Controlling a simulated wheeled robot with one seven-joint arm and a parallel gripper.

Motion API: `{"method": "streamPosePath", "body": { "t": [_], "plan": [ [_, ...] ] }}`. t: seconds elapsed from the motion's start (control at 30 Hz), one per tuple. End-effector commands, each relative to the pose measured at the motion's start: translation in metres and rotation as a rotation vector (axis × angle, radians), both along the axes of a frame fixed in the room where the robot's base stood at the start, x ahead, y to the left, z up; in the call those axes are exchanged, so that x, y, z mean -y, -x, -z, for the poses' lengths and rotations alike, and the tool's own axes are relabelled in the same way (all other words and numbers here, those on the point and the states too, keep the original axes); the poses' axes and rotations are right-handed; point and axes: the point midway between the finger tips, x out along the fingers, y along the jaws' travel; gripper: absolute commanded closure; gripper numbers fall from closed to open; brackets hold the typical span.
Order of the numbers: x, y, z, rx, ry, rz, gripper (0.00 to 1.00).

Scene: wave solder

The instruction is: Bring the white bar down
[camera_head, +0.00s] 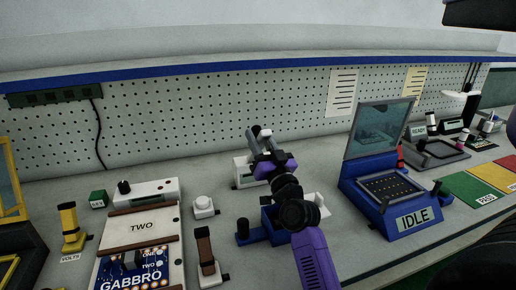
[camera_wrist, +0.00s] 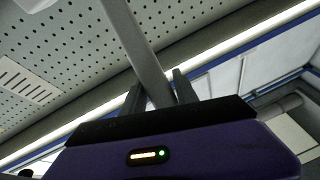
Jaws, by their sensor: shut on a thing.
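My gripper (camera_head: 259,146) is raised over the middle of the bench, its fingers pointing up and away. In the wrist view, its two dark fingers (camera_wrist: 158,92) are shut on a long pale bar (camera_wrist: 147,58), which looks grey-white there and runs up out of the picture. In the head view only a small white end of the bar (camera_head: 265,132) shows at the fingertips. A white unit (camera_head: 241,173) stands just behind my gripper. My gripper and arm hide much of it, and I cannot see how the bar joins it.
A blue tray (camera_head: 258,236) lies under my arm. A blue machine marked IDLE (camera_head: 408,222) stands open at the right. The pegboard (camera_head: 215,110) rises behind.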

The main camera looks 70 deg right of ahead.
Motion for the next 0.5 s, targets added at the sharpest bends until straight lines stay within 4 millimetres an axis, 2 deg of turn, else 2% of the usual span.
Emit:
{"method": "streamPosePath", "body": {
  "t": [0.03, 0.5],
  "plan": [
    [0.0062, 0.0079, 0.0134, 0.003, -0.002, 0.016, 1.00],
    [0.0028, 0.0104, 0.0098, 0.020, 0.016, 0.015, 1.00]
  ]
}}
